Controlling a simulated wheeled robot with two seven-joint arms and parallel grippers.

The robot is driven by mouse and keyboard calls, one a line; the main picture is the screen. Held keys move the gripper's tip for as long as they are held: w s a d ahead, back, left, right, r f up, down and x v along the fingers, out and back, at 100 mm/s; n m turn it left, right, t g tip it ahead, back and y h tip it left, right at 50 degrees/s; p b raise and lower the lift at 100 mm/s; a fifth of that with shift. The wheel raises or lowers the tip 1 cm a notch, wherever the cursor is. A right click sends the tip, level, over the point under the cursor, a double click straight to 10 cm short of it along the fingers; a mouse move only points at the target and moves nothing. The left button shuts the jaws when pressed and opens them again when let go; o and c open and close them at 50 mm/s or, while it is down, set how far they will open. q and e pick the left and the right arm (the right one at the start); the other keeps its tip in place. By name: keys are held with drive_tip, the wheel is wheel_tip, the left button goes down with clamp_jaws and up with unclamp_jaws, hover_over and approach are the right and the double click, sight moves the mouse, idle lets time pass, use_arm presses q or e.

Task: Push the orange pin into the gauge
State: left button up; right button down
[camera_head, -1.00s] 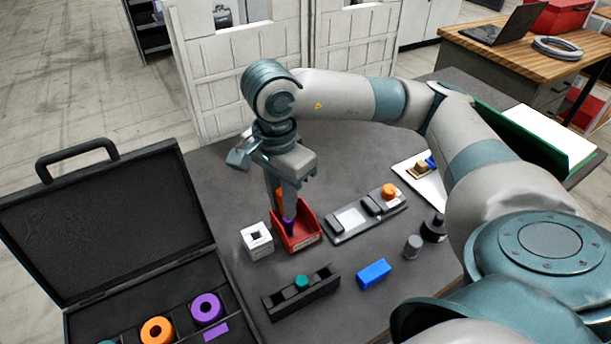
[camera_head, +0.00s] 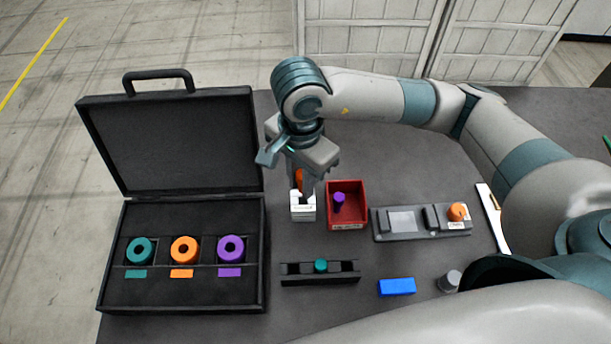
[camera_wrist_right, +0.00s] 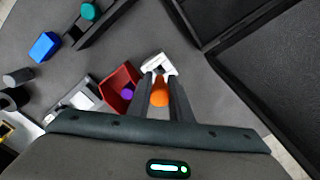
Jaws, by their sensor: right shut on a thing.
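My right gripper (camera_head: 307,186) is shut on the orange pin (camera_head: 299,181), which it holds upright. In the right wrist view, the orange pin (camera_wrist_right: 159,93) shows between the two fingers. Directly below is a small white block (camera_head: 302,212), seen earlier with a square hole in its top; it looks like the gauge. The pin and fingers cover much of its top, so I cannot tell whether the pin's lower end is in the hole. The white block also shows just beyond the fingertips in the right wrist view (camera_wrist_right: 156,64). My left gripper is not in view.
A red bin (camera_head: 361,186) with a purple pin (camera_head: 339,202) stands right of the block. An open black case (camera_head: 180,290) with coloured rings is on the left. A black rack (camera_head: 343,273) with a teal piece, a blue block (camera_head: 397,287) and a grey fixture (camera_head: 388,234) stand nearby.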

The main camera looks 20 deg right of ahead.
drive_tip(key=shift+f+b, duration=0.55)
drive_tip(key=shift+f, duration=0.85)
drive_tip(key=shift+b, duration=1.15)
idle(1.3)
drive_tip(key=shift+f+b, duration=0.7)
drive_tip(key=shift+b, duration=0.2)
idle(0.3)
drive_tip(key=c, duration=1.1)
unclamp_jaws()
drive_tip(key=shift+r, duration=0.15)
